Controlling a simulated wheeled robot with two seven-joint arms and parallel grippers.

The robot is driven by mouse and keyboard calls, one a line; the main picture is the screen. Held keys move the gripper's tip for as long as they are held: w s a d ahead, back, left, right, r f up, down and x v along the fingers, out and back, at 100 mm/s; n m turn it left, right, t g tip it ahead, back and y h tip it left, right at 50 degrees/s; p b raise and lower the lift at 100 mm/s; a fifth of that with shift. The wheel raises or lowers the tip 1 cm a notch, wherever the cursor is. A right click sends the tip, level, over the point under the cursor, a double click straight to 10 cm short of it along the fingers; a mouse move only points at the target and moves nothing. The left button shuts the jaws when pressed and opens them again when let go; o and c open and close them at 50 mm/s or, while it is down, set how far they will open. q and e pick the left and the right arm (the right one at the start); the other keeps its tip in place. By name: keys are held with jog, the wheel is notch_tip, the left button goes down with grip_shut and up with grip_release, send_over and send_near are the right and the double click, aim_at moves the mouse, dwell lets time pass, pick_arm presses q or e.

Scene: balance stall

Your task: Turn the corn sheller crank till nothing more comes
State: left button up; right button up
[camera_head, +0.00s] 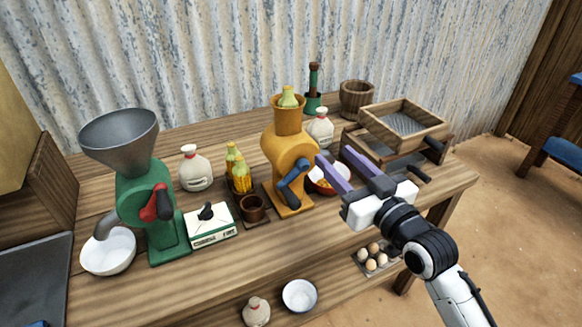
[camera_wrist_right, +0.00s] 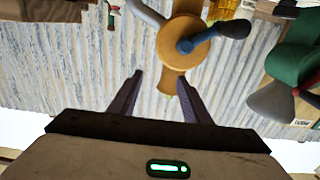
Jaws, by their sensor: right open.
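The corn sheller (camera_head: 286,150) is a yellow-orange body with a corn cob (camera_head: 288,97) in its top hopper. Its blue crank (camera_head: 292,184) has a dark grip and points down at its front. In the right wrist view the sheller (camera_wrist_right: 172,50) appears upside down, with the crank (camera_wrist_right: 205,42) reaching to the right. A bowl with orange-yellow contents (camera_head: 323,184) stands at the sheller's right side, partly behind my fingers. My right gripper (camera_head: 331,153) is open and empty, just right of the sheller, apart from the crank. My left gripper is not in view.
A green mill (camera_head: 150,206) with a red crank stands left, a white bowl (camera_head: 108,251) under its spout. A sieve box (camera_head: 436,122) stands right. The front middle table is mostly clear.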

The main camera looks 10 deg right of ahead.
jog(key=v, duration=0.5)
jog(key=shift+s, duration=0.2)
jog(key=shift+d, duration=0.1)
jog(key=s+f+m+g+h, duration=0.15)
jog(key=s+f, duration=0.25)
jog(key=f, duration=0.5)
jog(key=s+f+g+h, duration=0.1)
jog(key=s+f+g, duration=0.15)
jog(key=f, duration=0.65)
jog(key=s+f+g+h, duration=0.1)
jog(key=s+f+g, duration=0.3)
jog(key=s+f, duration=1.2)
jog(key=shift+s+a+f+g, duration=0.2)
jog(key=shift+s+f+g, duration=0.1)
jog(key=shift+s, duration=0.2)
jog(key=shift+m, duration=0.25)
jog(key=shift+c, duration=0.2)
